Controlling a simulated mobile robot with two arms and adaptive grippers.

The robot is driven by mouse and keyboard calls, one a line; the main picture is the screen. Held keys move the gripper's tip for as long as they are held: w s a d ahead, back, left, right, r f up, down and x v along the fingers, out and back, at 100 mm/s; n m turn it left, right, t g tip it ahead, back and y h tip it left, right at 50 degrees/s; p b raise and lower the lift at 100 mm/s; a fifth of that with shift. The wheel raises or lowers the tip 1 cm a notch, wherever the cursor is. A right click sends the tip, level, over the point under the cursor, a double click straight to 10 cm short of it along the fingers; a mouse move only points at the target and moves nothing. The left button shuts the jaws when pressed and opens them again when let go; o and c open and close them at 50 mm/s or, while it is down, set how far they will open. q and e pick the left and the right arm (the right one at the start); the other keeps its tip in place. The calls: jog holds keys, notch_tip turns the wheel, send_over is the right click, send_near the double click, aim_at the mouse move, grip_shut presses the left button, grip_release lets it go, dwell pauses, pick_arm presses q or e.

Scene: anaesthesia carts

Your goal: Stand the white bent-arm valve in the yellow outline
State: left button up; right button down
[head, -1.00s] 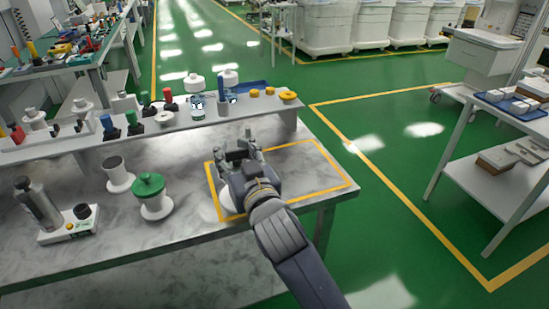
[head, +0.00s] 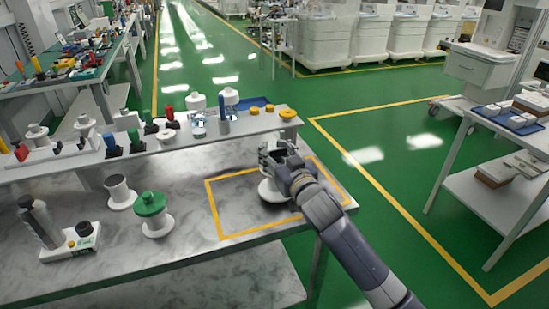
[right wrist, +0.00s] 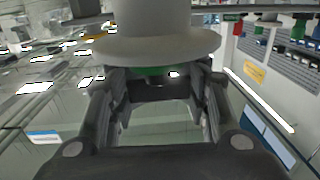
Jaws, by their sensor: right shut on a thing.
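My right gripper (head: 276,152) is over the table inside the yellow outline (head: 212,208). It is shut on a white piece, which I take to be the white bent-arm valve (head: 270,192). Its round white base shows below the gripper, inside the outline. Its upper part and any bent arm are hidden by the gripper. I cannot tell whether the base touches the table. In the right wrist view, a pale round flange (right wrist: 160,47) with a cylinder lies across the fingers. My left gripper is not in view.
A green-topped white valve (head: 152,215), a white spool-shaped part (head: 119,193) and a grey bottle on a white base (head: 68,245) stand left of the outline. A raised shelf (head: 185,138) with several small parts runs behind. The table between green-topped valve and outline is clear.

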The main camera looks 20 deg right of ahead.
jog(key=shift+f, duration=1.05)
jog(key=shift+f, duration=0.15)
jog(key=c, duration=0.8)
grip_release()
jog(key=shift+c, duration=0.2)
jog(key=s+d+b, duration=0.1)
jog(key=s, duration=1.1)
